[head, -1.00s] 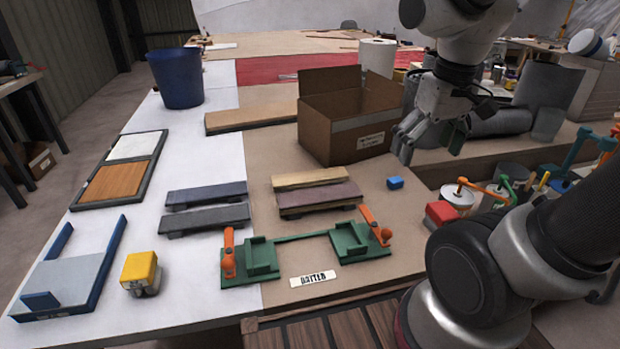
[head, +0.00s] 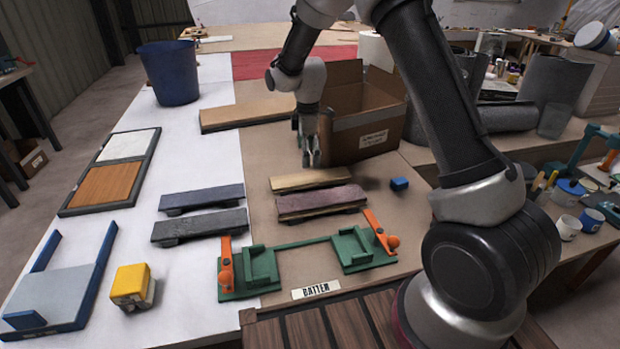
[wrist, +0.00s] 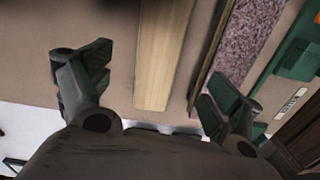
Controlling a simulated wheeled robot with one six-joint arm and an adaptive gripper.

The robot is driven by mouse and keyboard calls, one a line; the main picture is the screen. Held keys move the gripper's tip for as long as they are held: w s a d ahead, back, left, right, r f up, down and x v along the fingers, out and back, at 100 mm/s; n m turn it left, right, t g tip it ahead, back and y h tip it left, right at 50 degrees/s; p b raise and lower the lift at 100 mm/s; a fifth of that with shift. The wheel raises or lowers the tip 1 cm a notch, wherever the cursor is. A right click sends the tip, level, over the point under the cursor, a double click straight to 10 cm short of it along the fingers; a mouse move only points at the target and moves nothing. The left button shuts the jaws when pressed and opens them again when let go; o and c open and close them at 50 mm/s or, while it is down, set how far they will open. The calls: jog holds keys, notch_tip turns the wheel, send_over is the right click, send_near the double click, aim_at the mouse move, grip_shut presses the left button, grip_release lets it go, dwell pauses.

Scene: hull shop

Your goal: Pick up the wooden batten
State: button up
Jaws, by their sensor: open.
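The wooden batten (head: 312,179), a pale light-wood strip, lies on the brown bench top just behind a purple-brown strip (head: 320,202). In the wrist view the batten (wrist: 163,50) runs up the picture between my fingers, with the purple-brown strip (wrist: 240,45) to its right. My gripper (head: 310,163) is open and empty, pointing down at the batten's far side in the head view.
A cardboard box (head: 365,132) stands close behind my gripper. A green jig (head: 302,243) with orange clamps and a label is in front. Dark strips (head: 200,227) lie left, a small blue block (head: 399,184) right. A longer plank (head: 247,113) lies further back.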

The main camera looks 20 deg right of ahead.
aim_at(311, 177)
jog(key=shift+f+n, duration=0.1)
jog(key=shift+n, duration=0.4)
jog(key=shift+f, duration=0.2)
jog(key=f, duration=0.7)
jog(key=shift+w+d+f, duration=0.1)
jog(key=shift+d+f, duration=0.1)
jog(key=shift+d, duration=0.15)
jog(key=c, duration=1.4)
